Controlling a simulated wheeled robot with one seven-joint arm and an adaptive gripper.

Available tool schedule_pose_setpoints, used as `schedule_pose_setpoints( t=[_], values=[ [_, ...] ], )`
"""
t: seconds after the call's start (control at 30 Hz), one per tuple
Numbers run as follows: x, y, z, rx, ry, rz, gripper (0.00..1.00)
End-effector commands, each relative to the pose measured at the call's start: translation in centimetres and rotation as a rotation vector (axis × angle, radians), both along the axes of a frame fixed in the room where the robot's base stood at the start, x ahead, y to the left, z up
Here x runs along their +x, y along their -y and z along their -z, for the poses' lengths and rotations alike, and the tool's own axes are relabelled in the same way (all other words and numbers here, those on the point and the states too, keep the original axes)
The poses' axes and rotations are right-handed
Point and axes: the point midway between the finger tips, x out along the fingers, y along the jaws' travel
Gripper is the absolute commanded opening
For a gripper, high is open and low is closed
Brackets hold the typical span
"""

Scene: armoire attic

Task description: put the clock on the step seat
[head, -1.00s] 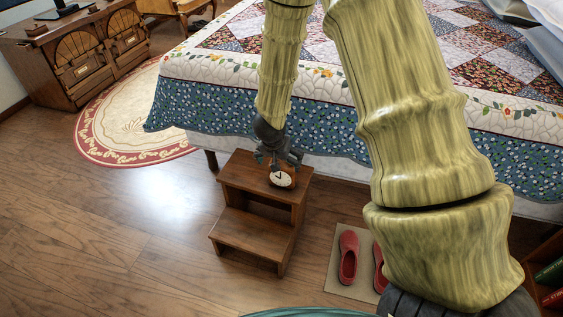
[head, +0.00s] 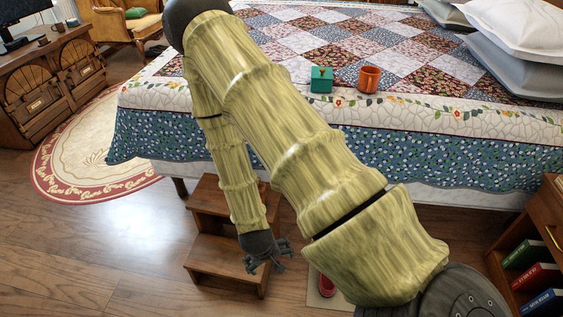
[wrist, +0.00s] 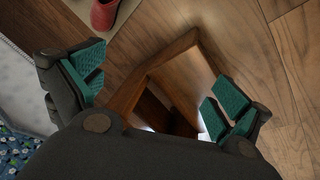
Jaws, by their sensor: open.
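The wooden step stool (head: 213,257) stands in front of the bed, with a top step and a lower step. It also shows in the wrist view (wrist: 184,76), between and beyond my fingers. My gripper (head: 268,266) points down by the stool's right front side; in the wrist view its green-padded fingers (wrist: 158,92) are wide apart with nothing held between them. The clock is not clearly visible now; my arm covers much of the stool's top, and my gripper body blocks the lower wrist view.
A red shoe (head: 326,286) lies on a mat right of the stool. A bookcase (head: 538,240) stands at the right. The quilted bed (head: 400,140) holds a green box (head: 321,80) and an orange mug (head: 369,78). Wooden floor (head: 90,245) is clear at the left.

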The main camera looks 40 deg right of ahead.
Motion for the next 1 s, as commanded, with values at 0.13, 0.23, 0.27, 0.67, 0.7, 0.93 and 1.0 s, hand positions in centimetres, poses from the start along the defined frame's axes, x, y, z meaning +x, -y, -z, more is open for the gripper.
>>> schedule_pose_setpoints(
  t=[0.13, 0.23, 0.27, 0.67, 0.7, 0.93, 1.0],
  values=[
    [-6.3, -3.1, 3.4, 0.073, -0.072, -0.124, 1.0],
    [-9.9, -5.2, 4.8, 0.135, -0.106, -0.19, 1.0],
    [-10.9, -5.8, 5.1, 0.154, -0.116, -0.204, 1.0],
    [-15.7, -8.8, 6.2, 0.259, -0.158, -0.273, 1.0],
    [-15.7, -8.8, 6.1, 0.259, -0.158, -0.273, 1.0],
    [-15.7, -8.8, 6.1, 0.257, -0.158, -0.273, 0.73],
    [-15.7, -8.8, 6.1, 0.257, -0.158, -0.273, 0.6]
  ],
)
